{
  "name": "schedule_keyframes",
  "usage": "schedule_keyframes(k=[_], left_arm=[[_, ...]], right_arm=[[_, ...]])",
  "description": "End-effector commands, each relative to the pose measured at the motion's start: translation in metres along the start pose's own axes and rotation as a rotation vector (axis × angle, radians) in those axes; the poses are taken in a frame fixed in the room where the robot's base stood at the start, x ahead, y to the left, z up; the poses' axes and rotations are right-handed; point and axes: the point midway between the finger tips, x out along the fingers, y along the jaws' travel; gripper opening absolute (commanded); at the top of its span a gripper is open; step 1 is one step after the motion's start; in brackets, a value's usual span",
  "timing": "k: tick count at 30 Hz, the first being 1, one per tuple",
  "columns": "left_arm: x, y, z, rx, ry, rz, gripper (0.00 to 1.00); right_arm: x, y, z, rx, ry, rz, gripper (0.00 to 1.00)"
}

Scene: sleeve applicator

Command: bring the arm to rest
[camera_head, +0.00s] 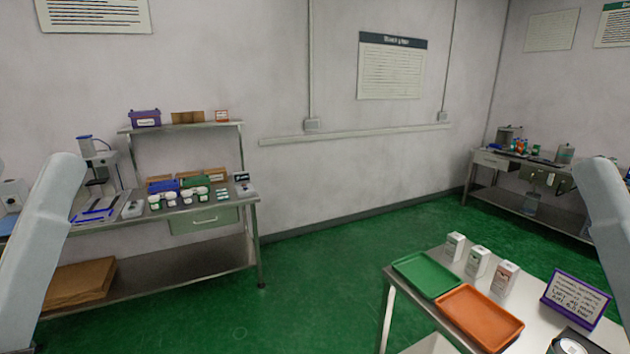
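My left arm comes in at the left edge of the head view and my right arm at the right edge. Only pale arm links show. Neither gripper is in the picture, so I cannot see whether they hold anything. The links hang clear of the tables as far as I can see. Several white cups (187,195) stand on the left workbench. Three small white boxes (479,262) stand in a row at the back of the near table.
The near table (413,268) at lower right carries a green tray (427,274), an orange tray (480,317) and a purple-framed sign (575,298). A steel workbench (235,210) stands left, another bench (530,202) far right. The green floor (320,290) between is clear.

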Motion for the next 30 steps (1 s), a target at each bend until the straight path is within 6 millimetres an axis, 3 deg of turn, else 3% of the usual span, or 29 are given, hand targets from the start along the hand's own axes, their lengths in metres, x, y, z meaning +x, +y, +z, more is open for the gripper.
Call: schedule_keyframes(k=[1,8,18,24,30], left_arm=[[0.032,0.0,-0.031,0.001,0.004,0.001,0.69],[0.103,0.001,-0.097,0.002,0.004,0.002,0.69],[0.227,0.001,-0.211,0.003,0.004,0.003,0.69],[0.267,0.001,-0.248,0.003,0.003,0.003,0.69],[0.269,0.001,-0.25,0.003,0.003,0.003,0.69]], right_arm=[[0.032,0.0,-0.033,0.0,0.008,0.0,0.5],[0.103,0.0,-0.099,0.0,0.008,0.0,0.5],[0.226,0.001,-0.214,0.0,0.008,0.0,0.5],[0.266,0.001,-0.251,0.0,0.008,0.0,0.5],[0.268,0.001,-0.253,0.0,0.007,0.0,0.5]])
